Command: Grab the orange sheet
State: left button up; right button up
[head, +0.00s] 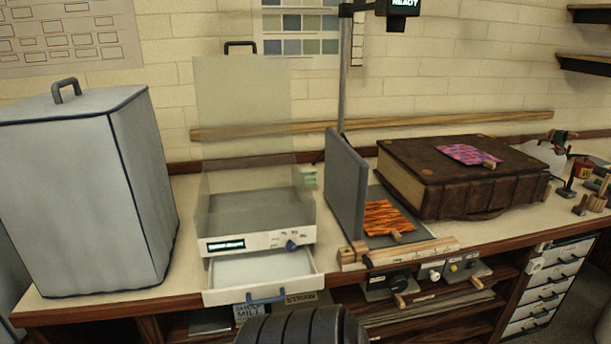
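The orange sheet (381,214), with dark wavy streaks, lies on a flat grey plate (408,242) right of an upright grey panel (346,185). A small wooden tab (397,236) sits at its front edge. The panel stands close to the sheet's left side. A pink and purple patterned sheet (464,154) with a similar wooden tab lies on a large brown book (470,188). Neither of my grippers shows in the head view.
A machine (262,240) with a clear raised lid and an open drawer (264,277) stands left of the panel. A tall grey covered box (85,190) stands far left. A pole (344,80) rises behind the panel. Small tools crowd the right end.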

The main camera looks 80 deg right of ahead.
aim_at(381, 216)
jog(key=z, duration=3.55)
